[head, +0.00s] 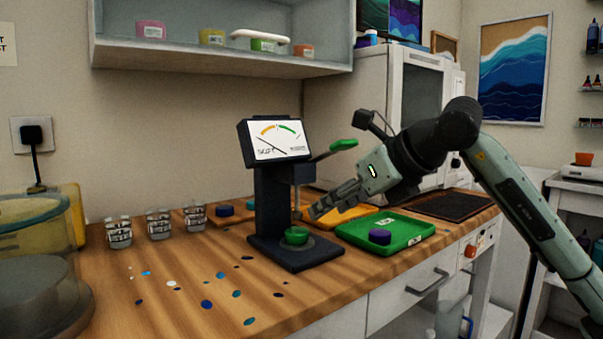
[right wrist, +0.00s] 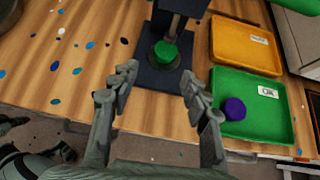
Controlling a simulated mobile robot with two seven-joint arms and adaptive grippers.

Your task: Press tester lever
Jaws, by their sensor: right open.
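The dark tester (head: 270,205) stands on the wooden counter with a dial (head: 275,140) on top, marked with coloured arcs. Its lever ends in a green handle (head: 343,145), raised toward the upper right. A green puck (head: 296,235) sits on the tester's base under the plunger; it also shows in the right wrist view (right wrist: 165,52). My right gripper (head: 314,212) is open and empty, just right of the tester and below the lever handle, apart from it. In the right wrist view its fingers (right wrist: 158,76) are spread, with the tester base beyond them.
A green tray (head: 413,240) marked OK holds a purple puck (head: 380,237). An orange tray (head: 370,211) lies behind it. Several clear cups (head: 158,223) stand at the left back. Coloured spots dot the counter. A shelf (head: 215,58) hangs above.

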